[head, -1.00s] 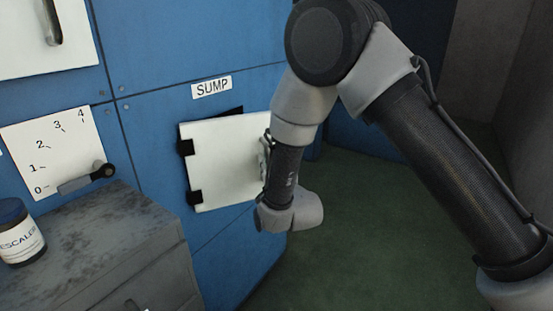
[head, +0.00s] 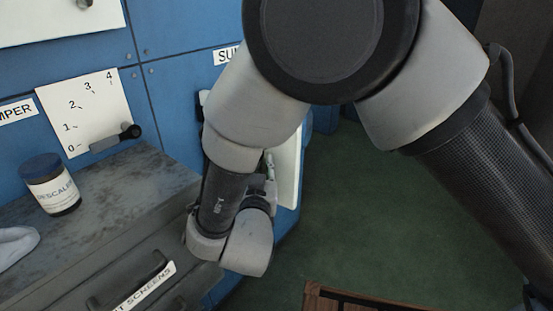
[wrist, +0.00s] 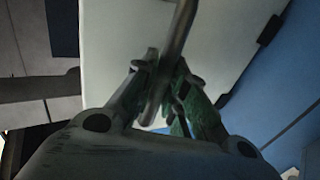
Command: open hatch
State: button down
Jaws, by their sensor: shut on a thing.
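The sump hatch (head: 288,170) is a white panel on the blue cabinet, standing swung out from it and mostly behind my arm in the head view. In the wrist view the hatch (wrist: 225,45) fills the upper middle, with dark hinges at its right side. Its grey metal bar handle (wrist: 178,40) runs down between my fingers. My gripper (wrist: 165,88) is shut on this handle. In the head view my wrist hides most of the gripper and the opening behind the hatch.
A grey worktop (head: 120,195) with a descaler jar (head: 50,185) and a pale cloth-like item (head: 15,243) stands at the left. A lever (head: 115,138) sits on a numbered plate. A brown wooden edge (head: 350,301) shows at the bottom. Green floor (head: 370,210) is clear at the right.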

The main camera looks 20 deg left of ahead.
jog(key=shift+s+a, duration=0.45)
jog(key=shift+s, duration=0.2)
jog(key=shift+s+a, duration=0.45)
jog(key=shift+s, duration=0.2)
jog(key=c, duration=1.5)
grip_release()
jog(key=shift+o, duration=0.2)
jog(key=s+d, duration=0.2)
jog(key=s, duration=0.9)
jog(key=shift+s+d, duration=0.15)
jog(key=shift+s, duration=0.2)
